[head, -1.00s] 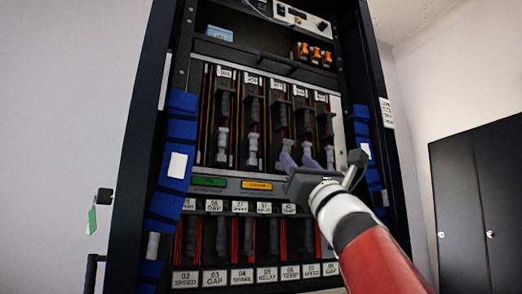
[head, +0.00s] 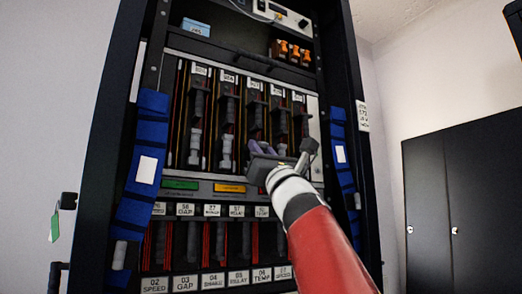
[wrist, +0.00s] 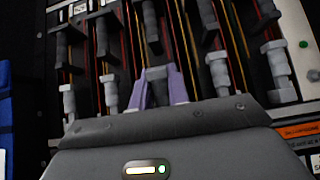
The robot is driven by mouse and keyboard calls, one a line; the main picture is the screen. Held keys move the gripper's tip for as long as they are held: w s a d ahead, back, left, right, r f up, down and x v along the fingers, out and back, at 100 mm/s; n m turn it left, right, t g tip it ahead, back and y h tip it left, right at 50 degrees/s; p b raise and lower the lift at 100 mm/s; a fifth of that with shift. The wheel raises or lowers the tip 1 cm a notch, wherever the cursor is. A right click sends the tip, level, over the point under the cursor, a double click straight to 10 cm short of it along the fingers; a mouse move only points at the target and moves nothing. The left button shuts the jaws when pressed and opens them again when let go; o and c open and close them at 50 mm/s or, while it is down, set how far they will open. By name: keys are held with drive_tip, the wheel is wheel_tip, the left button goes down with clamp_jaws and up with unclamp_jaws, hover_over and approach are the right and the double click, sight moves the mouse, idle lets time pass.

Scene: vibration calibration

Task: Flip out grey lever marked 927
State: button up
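A row of grey levers (head: 195,146) with pale handle ends stands in the upper bay of the rack. Small white tags (head: 228,78) sit above them, too blurred to read, so I cannot tell which is 927. My gripper (head: 262,147) is raised at the lower part of this row, right of the middle. In the wrist view its two purple fingers (wrist: 161,88) stand apart, one on each side of a pale grey lever end (wrist: 157,76). I cannot tell whether they press on it. Neighbouring pale handles (wrist: 109,93) stand close on both sides.
The black rack (head: 90,185) has blue side bundles (head: 147,140). Green (head: 180,185) and yellow (head: 229,188) labels lie below the levers, above a lower labelled row (head: 185,282). Orange parts (head: 291,50) sit above. A black cabinet (head: 465,200) stands at the right.

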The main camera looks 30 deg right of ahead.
clamp_jaws()
drive_tip(key=shift+f+b, duration=0.15)
drive_tip(key=shift+b, duration=0.2)
